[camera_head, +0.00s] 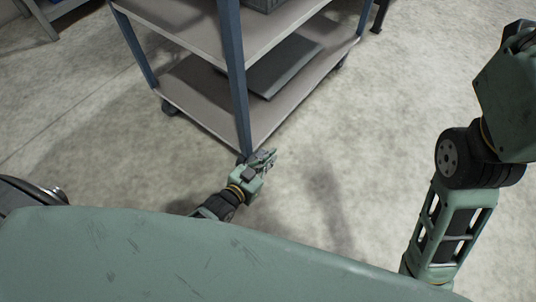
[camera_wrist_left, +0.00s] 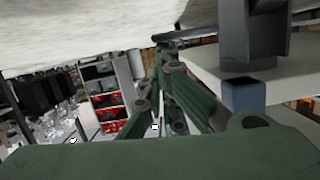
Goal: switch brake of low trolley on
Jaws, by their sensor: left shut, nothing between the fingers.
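The low trolley (camera_head: 190,102) stands in front of me, with blue corner posts and grey shelves. My left gripper (camera_head: 268,157) is shut and empty, low beside the trolley's near corner post and in front of its lower shelf. In the left wrist view, which looks upside down, the fingers of my left gripper (camera_wrist_left: 168,95) are together near the middle. A dark caster (camera_wrist_left: 265,30) of the trolley is at the upper right there, close to the gripper. A dark flat piece sticks out left of it; I cannot tell whether it is the brake pedal. My right gripper is out of view.
A grey flat panel (camera_head: 284,66) lies on the trolley's lower shelf, and a grey box (camera_head: 262,4) stands on the upper one. Another table leg shows at the top left. The concrete floor (camera_head: 390,110) right of the trolley is clear.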

